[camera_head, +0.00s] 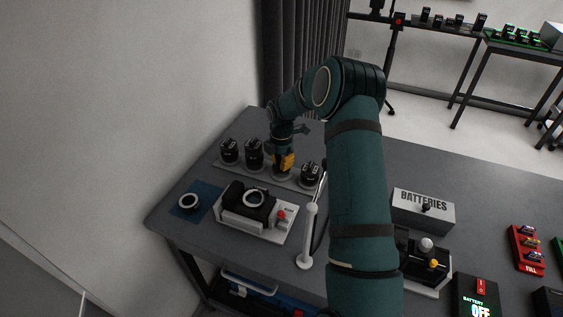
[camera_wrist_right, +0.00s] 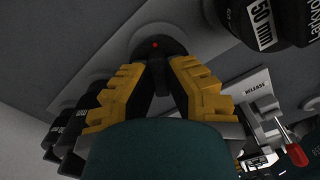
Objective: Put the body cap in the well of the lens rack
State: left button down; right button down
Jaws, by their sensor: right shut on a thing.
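My right gripper (camera_head: 284,163) is over the lens rack (camera_head: 268,173), in the gap between the lenses. In the right wrist view its yellow fingers (camera_wrist_right: 157,75) close on the dark stem of the body cap (camera_wrist_right: 155,46), a round black piece with a red dot. The cap is at or just above a well in the rack; whether it touches the bottom cannot be told. The fingers and arm hide most of the cap in the head view. My left gripper is not in view.
Lenses stand in the rack on both sides: two at left (camera_head: 254,152), one at right (camera_head: 310,175). The camera (camera_head: 240,203) sits in a white cradle in front. A ring (camera_head: 189,201) lies on a blue mat. A white post (camera_head: 308,235) and a batteries box (camera_head: 423,210) stand to the right.

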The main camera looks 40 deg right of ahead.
jog(key=shift+f+b, duration=0.65)
jog(key=shift+f, duration=0.4)
jog(key=c, duration=1)
grip_release()
jog(key=shift+c, duration=0.2)
jog(key=shift+r, duration=0.1)
notch_tip(320, 180, up, 12)
